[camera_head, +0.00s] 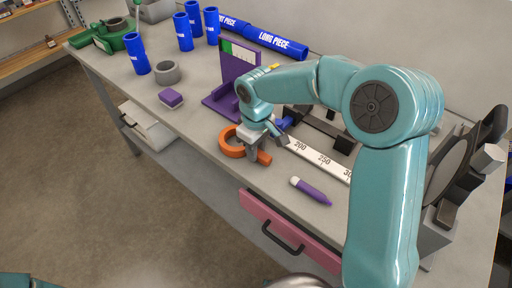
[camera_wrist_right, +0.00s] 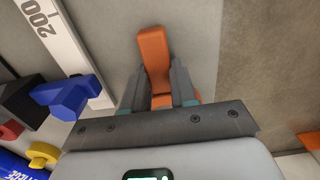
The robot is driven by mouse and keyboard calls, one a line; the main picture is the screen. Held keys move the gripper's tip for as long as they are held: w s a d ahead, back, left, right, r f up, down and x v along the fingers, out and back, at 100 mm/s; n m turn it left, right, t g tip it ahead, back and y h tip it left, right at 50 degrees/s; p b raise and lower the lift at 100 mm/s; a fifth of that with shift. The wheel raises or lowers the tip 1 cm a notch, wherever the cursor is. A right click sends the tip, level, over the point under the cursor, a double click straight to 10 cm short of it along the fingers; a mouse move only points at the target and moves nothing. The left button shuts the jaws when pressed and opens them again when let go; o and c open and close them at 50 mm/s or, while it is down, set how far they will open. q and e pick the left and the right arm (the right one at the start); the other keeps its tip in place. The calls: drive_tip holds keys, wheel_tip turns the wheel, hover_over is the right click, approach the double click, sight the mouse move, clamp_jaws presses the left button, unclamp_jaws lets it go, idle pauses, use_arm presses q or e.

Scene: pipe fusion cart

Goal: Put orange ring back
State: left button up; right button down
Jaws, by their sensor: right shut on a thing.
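The orange ring (camera_head: 229,143) is at the front edge of the workbench, with a stubby orange handle (camera_head: 264,158) on its right side. My right gripper (camera_head: 259,147) comes down on it and is shut on the handle. In the right wrist view the orange handle (camera_wrist_right: 154,58) sticks out between the two fingers of the gripper (camera_wrist_right: 160,88). I cannot tell whether the ring touches the bench top or is slightly above it. My left gripper is out of view.
A white ruler (camera_head: 318,158) and a purple marker (camera_head: 311,190) lie to the right. A purple stand (camera_head: 238,66) is behind the ring. A pink drawer (camera_head: 285,231) is below.

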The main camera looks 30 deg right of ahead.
drive_tip(key=shift+f, duration=0.15)
drive_tip(key=c, duration=0.9)
unclamp_jaws()
drive_tip(key=shift+f, duration=0.1)
wheel_tip(320, 180, up, 12)
drive_tip(key=shift+r+p, duration=0.25)
drive_tip(key=shift+p, duration=0.1)
